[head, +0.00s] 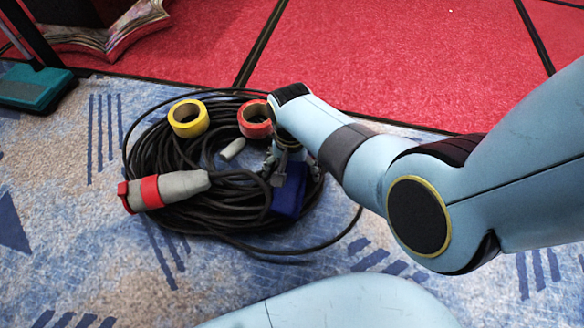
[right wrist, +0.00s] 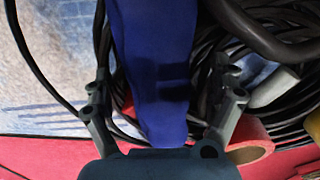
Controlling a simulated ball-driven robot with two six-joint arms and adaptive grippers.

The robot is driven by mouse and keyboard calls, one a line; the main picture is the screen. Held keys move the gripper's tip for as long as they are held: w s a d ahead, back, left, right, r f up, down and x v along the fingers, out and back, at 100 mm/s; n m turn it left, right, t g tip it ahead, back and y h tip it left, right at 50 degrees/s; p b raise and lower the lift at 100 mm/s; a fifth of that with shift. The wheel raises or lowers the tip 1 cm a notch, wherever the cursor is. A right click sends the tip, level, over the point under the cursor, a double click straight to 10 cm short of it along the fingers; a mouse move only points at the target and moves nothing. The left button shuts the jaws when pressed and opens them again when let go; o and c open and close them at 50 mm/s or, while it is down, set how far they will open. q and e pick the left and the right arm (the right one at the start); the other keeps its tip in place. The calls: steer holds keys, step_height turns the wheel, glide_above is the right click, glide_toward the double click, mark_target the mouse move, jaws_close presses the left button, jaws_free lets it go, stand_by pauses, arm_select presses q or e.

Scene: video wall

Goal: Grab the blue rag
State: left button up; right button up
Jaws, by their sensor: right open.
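The blue rag (head: 289,192) lies on the coiled black cable, at the right side of the coil in the head view. My right gripper (head: 273,172) is over the rag's upper left part, pointing down; the hand hides some of the rag. In the right wrist view the rag (right wrist: 152,50) runs from the top edge down between the two spread fingers of my right gripper (right wrist: 163,90). The fingers stand apart on either side of it, with gaps showing. The gripper is open. My left gripper does not show.
The black cable coil (head: 235,228) has a grey and red plug (head: 165,190) at its left. A yellow tape roll (head: 188,118), a red tape roll (head: 255,119) and a small pale cylinder (head: 232,149) are among the loops. Blue patterned carpet in front is clear.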

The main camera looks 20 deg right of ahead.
steer(key=c, duration=1.3)
